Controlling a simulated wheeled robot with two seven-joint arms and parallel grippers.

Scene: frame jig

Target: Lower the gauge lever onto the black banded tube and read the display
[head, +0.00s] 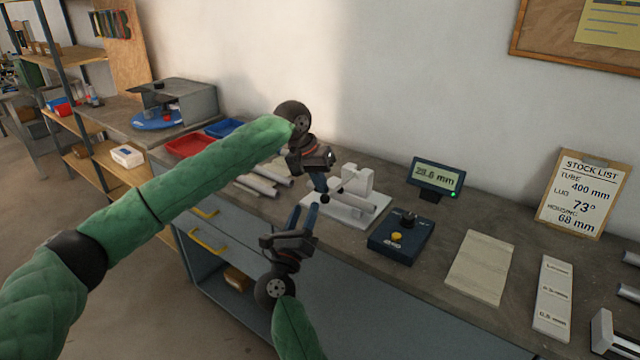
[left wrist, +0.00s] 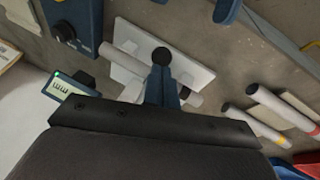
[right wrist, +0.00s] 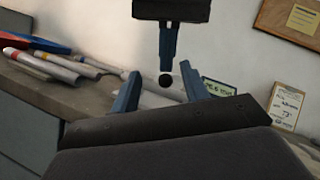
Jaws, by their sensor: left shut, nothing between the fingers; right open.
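The gauge (head: 350,203) is a white base with upright blocks, and a pale grey tube (left wrist: 125,55) lies across it. A black ball knob (right wrist: 165,81), which looks like the lever's end, sits at the tips of my left gripper (head: 323,192). The left fingers are shut with nothing between them, and the knob shows just beyond them in the left wrist view (left wrist: 161,56). The display (head: 436,177) reads about 28.6 mm. My right gripper (head: 304,212) is open and empty, in front of the gauge's left side.
A blue control box (head: 401,238) with a yellow button stands right of the gauge. Several loose tubes (head: 262,184) lie to its left, some with coloured bands. Red (head: 190,144) and blue trays are behind them. A flat pale plate (head: 480,267) lies at right.

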